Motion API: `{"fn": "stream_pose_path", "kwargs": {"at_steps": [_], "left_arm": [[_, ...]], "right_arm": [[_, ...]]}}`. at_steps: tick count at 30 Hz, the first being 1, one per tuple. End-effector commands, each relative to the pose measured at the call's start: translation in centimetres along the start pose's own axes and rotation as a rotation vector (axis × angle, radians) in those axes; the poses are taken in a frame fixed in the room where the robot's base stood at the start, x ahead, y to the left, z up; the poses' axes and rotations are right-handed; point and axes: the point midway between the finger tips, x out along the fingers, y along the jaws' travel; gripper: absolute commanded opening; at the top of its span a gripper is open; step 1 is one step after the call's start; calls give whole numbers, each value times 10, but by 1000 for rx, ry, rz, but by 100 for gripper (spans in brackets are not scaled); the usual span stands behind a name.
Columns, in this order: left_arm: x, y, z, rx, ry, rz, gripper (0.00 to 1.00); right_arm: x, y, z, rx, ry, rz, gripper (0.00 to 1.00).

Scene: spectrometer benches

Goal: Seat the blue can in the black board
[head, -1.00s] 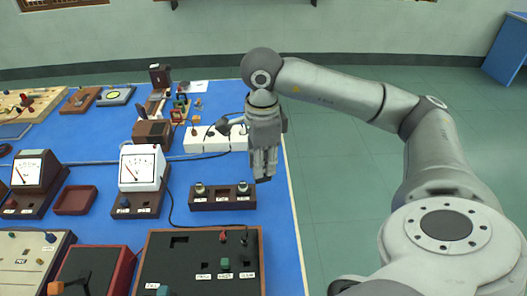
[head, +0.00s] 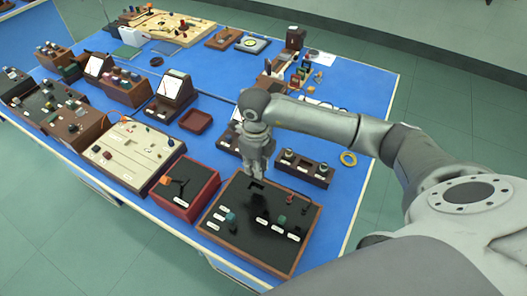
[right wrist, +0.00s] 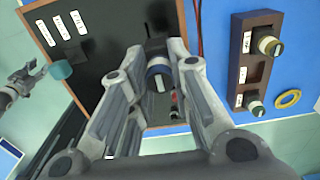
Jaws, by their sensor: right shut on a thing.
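The black board (head: 250,238) lies near the table's front right, with a wooden rim. My right gripper (head: 258,176) points down over its far part. In the right wrist view its fingers (right wrist: 158,80) are shut on the blue can (right wrist: 157,67), a short cylinder with a dark top and blue and pale bands. The head view hides the can behind the fingers, and I cannot tell whether it touches the board. A grey forked thing at the left of the wrist view, seemingly my left gripper (right wrist: 22,84), shows too small to judge its jaws.
A dark rack (head: 303,167) with two round-topped pieces stands beyond the board, with a yellow ring (head: 348,158) beside it. A green block (head: 282,220) and a teal knob (head: 230,218) stand on the board. A red box (head: 190,206) is close on its left.

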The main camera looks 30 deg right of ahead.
Motion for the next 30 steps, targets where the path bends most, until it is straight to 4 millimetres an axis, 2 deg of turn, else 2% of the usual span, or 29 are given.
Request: {"fn": "stream_pose_path", "kwargs": {"at_steps": [14, 30], "left_arm": [[8, -2, -13, 0, 20, -2, 40], [27, -2, -5, 0, 10, -3, 40]], "right_arm": [[17, 2, 1, 11, 0, 0, 0], [49, 1, 1, 11, 0, 0, 0]]}}
